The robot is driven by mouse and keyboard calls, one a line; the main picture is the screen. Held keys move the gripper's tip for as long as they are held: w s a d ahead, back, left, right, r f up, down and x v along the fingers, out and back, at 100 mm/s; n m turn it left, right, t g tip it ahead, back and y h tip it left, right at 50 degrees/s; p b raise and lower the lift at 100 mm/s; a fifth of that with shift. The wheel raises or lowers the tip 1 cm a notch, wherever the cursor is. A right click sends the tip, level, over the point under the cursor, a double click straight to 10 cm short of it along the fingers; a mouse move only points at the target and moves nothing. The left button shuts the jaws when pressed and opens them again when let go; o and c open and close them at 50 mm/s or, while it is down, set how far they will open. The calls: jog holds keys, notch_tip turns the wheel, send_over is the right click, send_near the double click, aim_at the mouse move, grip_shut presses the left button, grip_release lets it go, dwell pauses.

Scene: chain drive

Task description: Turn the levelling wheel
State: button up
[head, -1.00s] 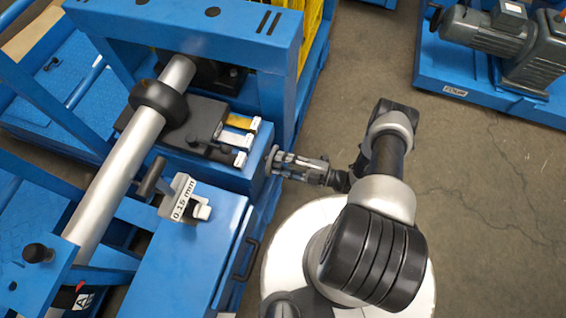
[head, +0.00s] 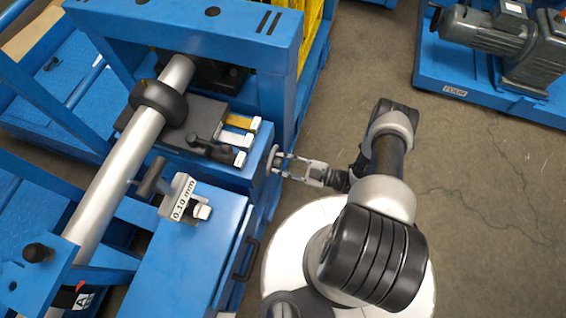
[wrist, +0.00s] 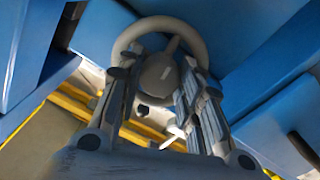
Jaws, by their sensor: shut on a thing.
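The levelling wheel (head: 274,160) is a small grey handwheel on the side of the blue frame. In the wrist view its round rim (wrist: 160,23) and grey hub show at the top. My gripper (head: 284,166) reaches it from the right. In the wrist view my gripper's two fingers (wrist: 160,68) lie on either side of the hub, shut on the wheel. The exact finger contact on the rim is partly hidden. A small display (head: 185,197) on the blue frame reads 0.10 mm.
A silver shaft (head: 110,180) with a black collar (head: 158,99) runs along the left. A blue cabinet with a black handle (head: 244,258) stands below the wheel. A grey motor (head: 485,32) sits on a blue base at the upper right. The floor between is clear.

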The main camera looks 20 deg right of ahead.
dwell(0.3)
jog(key=o, duration=1.1)
jog(key=shift+c, duration=0.2)
jog(key=v, duration=1.2)
